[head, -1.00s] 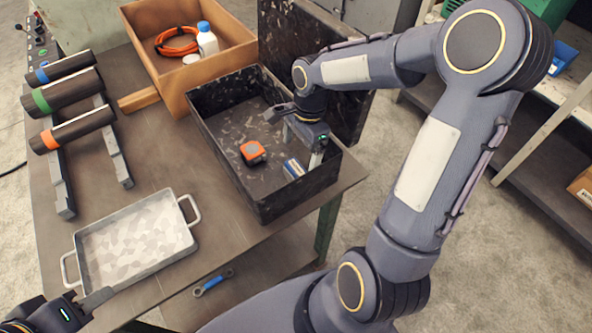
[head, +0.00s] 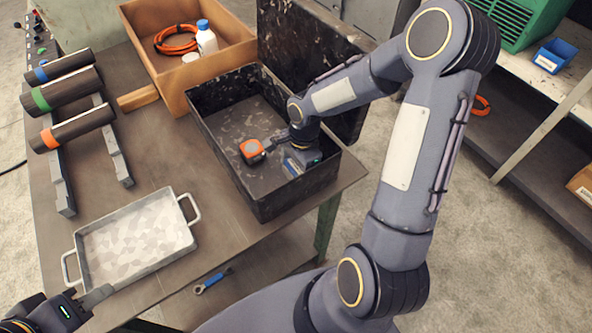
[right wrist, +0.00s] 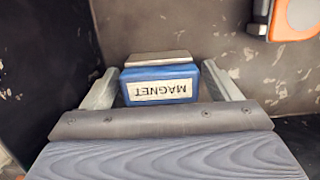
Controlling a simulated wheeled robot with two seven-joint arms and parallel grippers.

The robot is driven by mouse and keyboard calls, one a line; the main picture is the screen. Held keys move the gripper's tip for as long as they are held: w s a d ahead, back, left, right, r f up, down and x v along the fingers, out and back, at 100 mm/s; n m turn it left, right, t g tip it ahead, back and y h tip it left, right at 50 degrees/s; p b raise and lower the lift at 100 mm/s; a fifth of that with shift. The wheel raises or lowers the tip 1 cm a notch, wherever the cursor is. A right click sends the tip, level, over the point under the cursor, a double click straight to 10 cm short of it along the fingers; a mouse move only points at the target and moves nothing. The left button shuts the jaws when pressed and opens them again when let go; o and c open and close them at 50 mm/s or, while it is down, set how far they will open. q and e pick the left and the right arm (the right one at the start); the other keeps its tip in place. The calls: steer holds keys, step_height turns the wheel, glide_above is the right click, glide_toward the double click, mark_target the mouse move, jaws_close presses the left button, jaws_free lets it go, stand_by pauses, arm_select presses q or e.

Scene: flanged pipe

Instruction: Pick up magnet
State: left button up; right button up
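The magnet (right wrist: 160,84) is a blue block with a white MAGNET label, upside down in the right wrist view, and a grey metal plate along its far side. It lies in the black bin (head: 226,168). In the head view the magnet (head: 291,167) is partly hidden by my right gripper. My right gripper (right wrist: 163,79) is open in the bin, with one finger on each side of the magnet. A gap shows at the right finger; contact at the left is unclear. My left gripper (head: 92,301) is at the lower left, near the metal tray; its opening is unclear.
An orange tape measure (head: 252,150) lies in the same bin, left of my right gripper. The bin's walls are close around the gripper. A metal tray (head: 135,240), several dark pipes (head: 65,92) on a rack and a wooden box (head: 150,55) share the table.

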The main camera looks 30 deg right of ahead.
steer(key=c, duration=1.1)
